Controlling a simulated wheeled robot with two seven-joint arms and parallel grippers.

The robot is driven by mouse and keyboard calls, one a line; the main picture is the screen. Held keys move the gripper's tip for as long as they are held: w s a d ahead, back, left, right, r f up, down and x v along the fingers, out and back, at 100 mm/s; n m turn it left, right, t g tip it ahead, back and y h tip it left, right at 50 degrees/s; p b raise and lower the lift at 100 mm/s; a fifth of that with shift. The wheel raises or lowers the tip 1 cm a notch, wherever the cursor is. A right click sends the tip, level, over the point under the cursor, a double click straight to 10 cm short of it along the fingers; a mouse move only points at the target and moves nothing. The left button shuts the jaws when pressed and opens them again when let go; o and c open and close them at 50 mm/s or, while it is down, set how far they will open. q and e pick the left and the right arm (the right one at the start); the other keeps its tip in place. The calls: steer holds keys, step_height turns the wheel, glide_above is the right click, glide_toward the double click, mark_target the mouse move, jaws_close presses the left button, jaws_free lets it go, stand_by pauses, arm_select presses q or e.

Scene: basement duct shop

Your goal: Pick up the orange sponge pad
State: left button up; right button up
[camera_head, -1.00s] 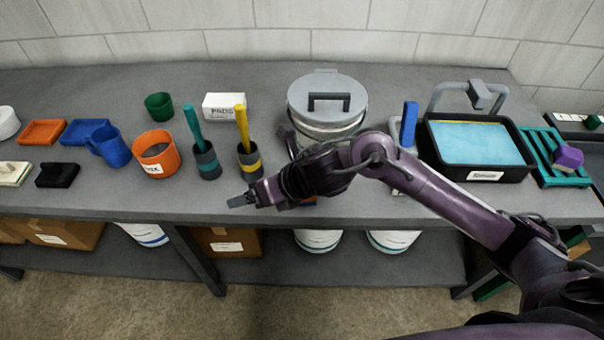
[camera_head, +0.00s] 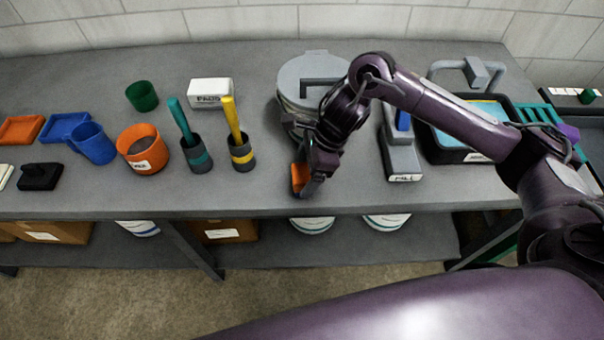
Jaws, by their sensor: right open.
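The orange sponge pad (camera_head: 297,176) lies on the grey bench near its front edge, in front of the lidded bucket. My right gripper (camera_head: 306,187) points down right at the pad, with its jaws open. A finger shows along the pad's right side, and the gripper hides part of the pad. I cannot tell whether the fingers touch it. My left gripper is not in view.
The lidded grey bucket (camera_head: 298,98) stands just behind my right gripper. Pestle cups (camera_head: 241,157) stand to the left, a grey tool block (camera_head: 402,163) to the right. A black basin (camera_head: 448,152) is partly behind my arm. Bare bench lies between cups and pad.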

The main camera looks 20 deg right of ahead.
mark_target(302, 172)
steer(key=shift+x, duration=0.8)
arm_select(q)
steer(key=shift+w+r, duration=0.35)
arm_select(e)
steer(key=shift+a, duration=0.1)
steer(key=shift+c, duration=0.3)
steer(key=c, duration=1)
steer(key=shift+w+r, duration=0.1)
steer(key=shift+r, duration=0.25)
arm_select(q)
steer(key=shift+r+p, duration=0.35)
steer(key=shift+p, duration=0.1)
arm_select(e)
step_height(302, 172, up, 19)
steer(key=shift+r, duration=0.15)
